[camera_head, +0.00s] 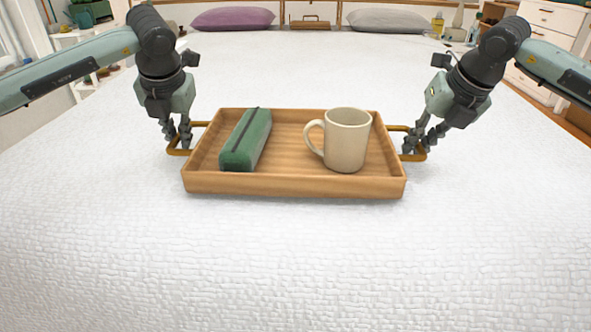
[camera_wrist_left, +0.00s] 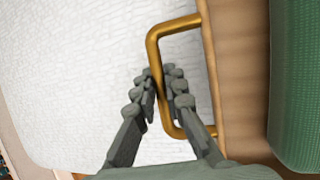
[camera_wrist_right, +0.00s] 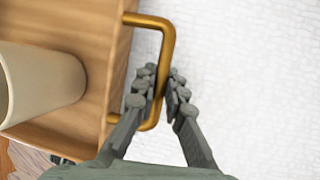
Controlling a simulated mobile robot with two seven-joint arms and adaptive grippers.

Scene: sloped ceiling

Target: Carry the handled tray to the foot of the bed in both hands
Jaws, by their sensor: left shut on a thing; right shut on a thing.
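The wooden tray (camera_head: 290,187) is over the white bed (camera_head: 300,270), level in the head view; I cannot tell whether it touches the cover. It holds a green case (camera_head: 246,140) on the left and a cream mug (camera_head: 347,140) on the right, upright. My left gripper (camera_head: 178,146) is shut on the left brass handle, which also shows in the left wrist view (camera_wrist_left: 153,55). My right gripper (camera_head: 419,150) is shut on the right brass handle, also in the right wrist view (camera_wrist_right: 168,50). The case (camera_wrist_left: 296,90) and mug (camera_wrist_right: 35,85) show partly in the wrist views.
A purple pillow (camera_head: 233,19) and a grey pillow (camera_head: 388,20) lie at the far end of the bed. A white drawer unit (camera_head: 548,20) stands at the right. The bed cover around the tray is clear.

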